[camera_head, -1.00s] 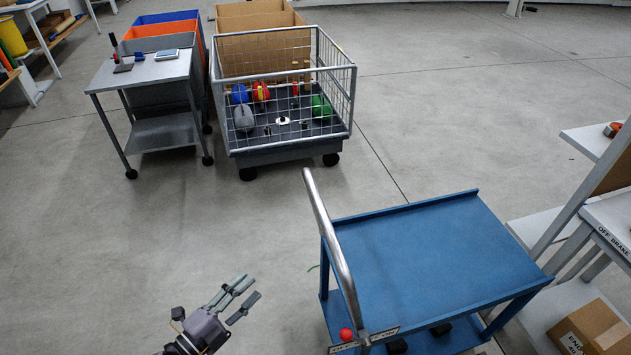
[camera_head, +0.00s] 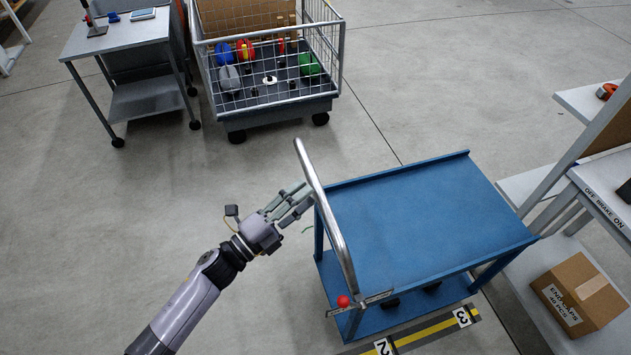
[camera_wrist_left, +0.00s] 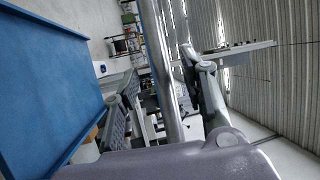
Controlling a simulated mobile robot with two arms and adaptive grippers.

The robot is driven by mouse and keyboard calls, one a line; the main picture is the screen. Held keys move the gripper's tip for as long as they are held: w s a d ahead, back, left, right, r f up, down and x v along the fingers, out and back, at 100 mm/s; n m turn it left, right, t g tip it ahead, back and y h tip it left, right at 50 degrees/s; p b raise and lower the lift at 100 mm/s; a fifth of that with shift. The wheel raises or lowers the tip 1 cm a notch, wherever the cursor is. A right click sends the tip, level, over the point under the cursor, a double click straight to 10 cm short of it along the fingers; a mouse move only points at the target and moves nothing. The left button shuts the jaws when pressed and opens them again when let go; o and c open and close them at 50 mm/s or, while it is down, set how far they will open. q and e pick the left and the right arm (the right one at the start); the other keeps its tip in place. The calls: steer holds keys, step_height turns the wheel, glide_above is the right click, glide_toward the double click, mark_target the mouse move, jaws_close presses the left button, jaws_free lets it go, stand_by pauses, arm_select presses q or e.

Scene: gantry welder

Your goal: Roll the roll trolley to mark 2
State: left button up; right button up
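The blue roll trolley (camera_head: 420,220) stands right of centre in the head view, its silver push handle (camera_head: 327,215) along its left end. A red knob (camera_head: 343,301) sits low at the handle's near end. The mark 2 plate (camera_head: 383,347) lies on a yellow and black floor strip at the bottom edge, by the trolley's near side. My left gripper (camera_head: 298,203) is open, its fingertips close to the handle. In the left wrist view the handle bar (camera_wrist_left: 162,70) runs between the spread fingers; contact cannot be told. My right gripper is not in view.
A mark 3 plate (camera_head: 462,317) lies farther right on the strip. A white shelf stand (camera_head: 530,187) and a cardboard box (camera_head: 578,295) stand close at the right. A wire cage cart (camera_head: 275,108) and a grey side table (camera_head: 118,42) stand behind. Floor left of the trolley is clear.

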mark_target(316, 187)
arm_select(q)
steer(key=shift+p+x, duration=0.3)
steer(key=shift+x, duration=1.85)
steer(key=shift+c, duration=0.2)
jaws_close()
